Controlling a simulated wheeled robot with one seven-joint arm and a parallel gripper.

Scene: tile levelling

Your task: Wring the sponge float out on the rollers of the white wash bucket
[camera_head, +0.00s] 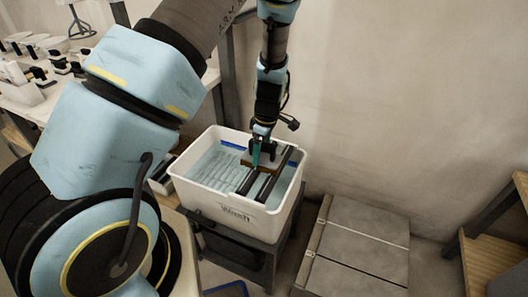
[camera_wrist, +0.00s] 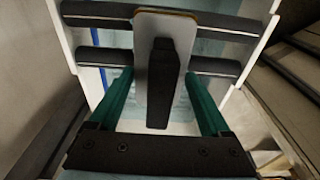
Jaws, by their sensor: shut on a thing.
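The white wash bucket (camera_head: 236,211), marked "Wash", stands on a dark stand and holds bluish water. Dark rollers (camera_head: 265,187) run across its right part; in the wrist view two dark rollers (camera_wrist: 90,66) cross the bucket. My gripper (camera_head: 257,152) is over the bucket, pointing down. Whether the sponge touches the rollers is unclear.
Large grey tiles (camera_head: 358,240) lie on the floor right of the bucket. A wooden step or shelf (camera_head: 490,250) is at the far right. A bench (camera_head: 35,112) with several tools and containers is at the upper left. A wall is behind the bucket.

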